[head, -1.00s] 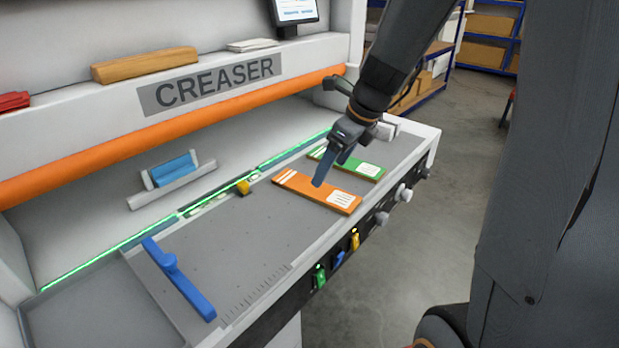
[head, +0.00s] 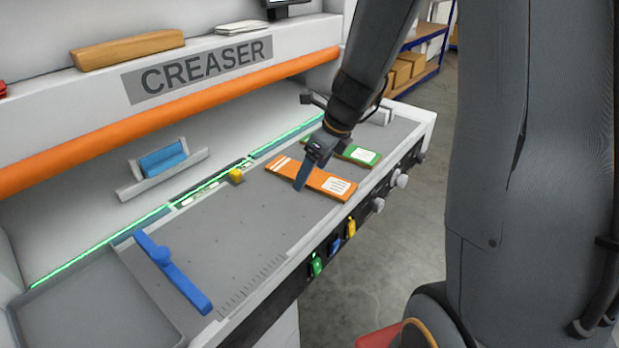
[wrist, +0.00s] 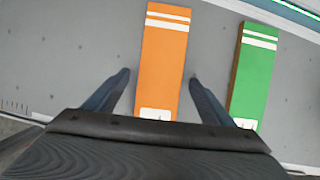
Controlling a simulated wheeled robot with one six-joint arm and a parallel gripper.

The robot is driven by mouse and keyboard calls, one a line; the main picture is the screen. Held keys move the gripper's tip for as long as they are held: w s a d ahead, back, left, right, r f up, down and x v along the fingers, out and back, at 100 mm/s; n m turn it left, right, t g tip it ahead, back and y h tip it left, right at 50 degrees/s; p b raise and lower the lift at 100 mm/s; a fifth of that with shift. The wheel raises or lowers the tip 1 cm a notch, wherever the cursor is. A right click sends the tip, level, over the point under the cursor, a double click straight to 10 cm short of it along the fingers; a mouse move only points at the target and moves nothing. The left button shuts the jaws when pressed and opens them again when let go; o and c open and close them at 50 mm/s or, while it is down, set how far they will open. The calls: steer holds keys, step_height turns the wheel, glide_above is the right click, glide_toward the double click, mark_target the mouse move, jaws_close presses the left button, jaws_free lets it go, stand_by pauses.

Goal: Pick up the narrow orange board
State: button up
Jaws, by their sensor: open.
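The narrow orange board (head: 325,181) lies flat on the grey bed of the creaser, with white stripes at one end and a white label at the other. In the wrist view the orange board (wrist: 161,62) runs between the two fingers of my gripper (wrist: 157,82), with a gap on each side. My gripper (head: 301,180) is open and points down over the board in the head view, covering part of it. Whether the fingertips reach down to the board's level I cannot tell.
A green board (head: 358,153) lies beside the orange one, close to my finger in the wrist view (wrist: 254,72). Knobs (head: 401,180) line the front edge.

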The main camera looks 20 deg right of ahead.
steer(key=c, duration=1.2)
steer(key=shift+r, duration=0.1)
